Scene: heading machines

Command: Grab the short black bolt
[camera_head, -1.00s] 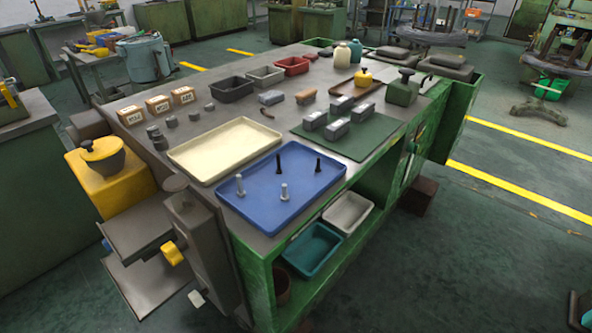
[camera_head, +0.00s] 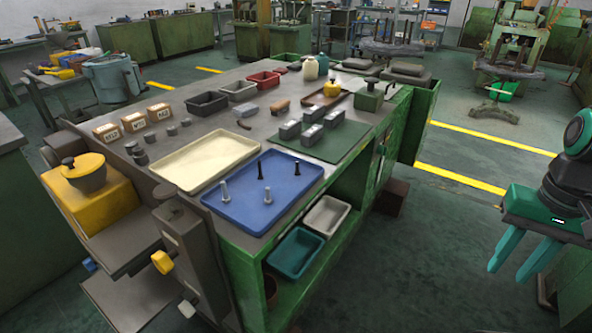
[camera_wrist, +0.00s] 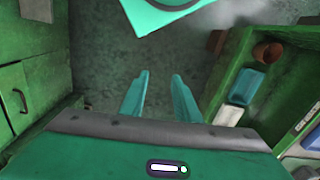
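Two black bolts stand upright, apart from each other, in the blue tray (camera_head: 240,207) on the bench in the head view. The right one (camera_head: 296,168) looks a little shorter than the left one (camera_head: 260,170). Two silver bolts, one at the left (camera_head: 224,191) and one nearer the front (camera_head: 267,196), stand in the same tray. My gripper (camera_head: 508,274) is at the far right, over the floor and well away from the tray. Its teal fingers are apart and empty, as the wrist view (camera_wrist: 160,76) also shows. The bolts are out of the wrist view.
A cream tray (camera_head: 190,183) and a green mat (camera_head: 345,142) with grey blocks flank the blue tray. The bench shelf holds a teal bin (camera_head: 295,270) and a white bin (camera_head: 325,229). The floor between bench and gripper is clear. A green cabinet (camera_wrist: 35,80) is left in the wrist view.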

